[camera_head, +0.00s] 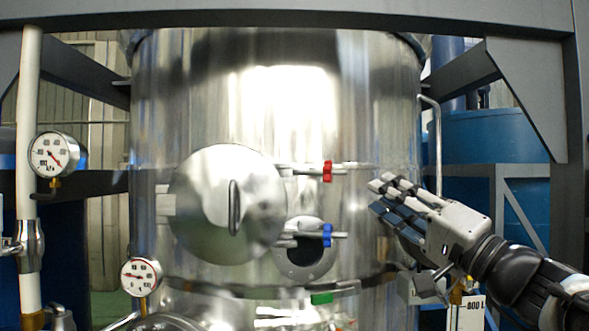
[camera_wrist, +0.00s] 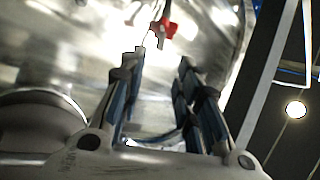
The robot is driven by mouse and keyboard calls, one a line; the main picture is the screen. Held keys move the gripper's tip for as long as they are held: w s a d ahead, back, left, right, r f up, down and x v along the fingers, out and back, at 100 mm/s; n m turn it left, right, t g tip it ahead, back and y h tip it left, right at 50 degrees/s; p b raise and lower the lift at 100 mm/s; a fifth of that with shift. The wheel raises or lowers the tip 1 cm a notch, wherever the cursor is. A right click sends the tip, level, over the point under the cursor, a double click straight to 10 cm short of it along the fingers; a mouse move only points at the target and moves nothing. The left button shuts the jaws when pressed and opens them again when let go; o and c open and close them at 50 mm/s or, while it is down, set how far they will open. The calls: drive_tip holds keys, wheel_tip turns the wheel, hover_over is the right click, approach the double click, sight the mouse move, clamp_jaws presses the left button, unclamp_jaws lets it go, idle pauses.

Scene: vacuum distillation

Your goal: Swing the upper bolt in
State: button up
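The upper bolt (camera_head: 345,166) carries a red nut (camera_head: 327,171) and points to the right from beside the round steel cover (camera_head: 215,190) on the vessel. The red nut also shows in the wrist view (camera_wrist: 163,28), beyond the fingertips. A lower bolt (camera_head: 340,235) with a blue nut (camera_head: 326,236) sits below it. A green part (camera_head: 321,298) shows lower still. My gripper (camera_head: 382,193) is right of the upper bolt and slightly lower. In the wrist view my gripper (camera_wrist: 158,68) has its fingers apart, with nothing held between them.
The steel vessel (camera_head: 370,110) fills the middle. A round port (camera_head: 306,262) lies behind the lower bolt. Two gauges (camera_head: 54,156) (camera_head: 141,276) stand at left. A thin vertical pipe (camera_head: 437,140) and grey frame beams (camera_head: 530,90) are at right.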

drive_tip(key=p+x, duration=0.3)
drive_tip(key=x, duration=0.5)
drive_tip(key=shift+w+a, duration=0.25)
drive_tip(key=shift+r, duration=0.1)
drive_tip(key=shift+c, duration=0.5)
clamp_jaws()
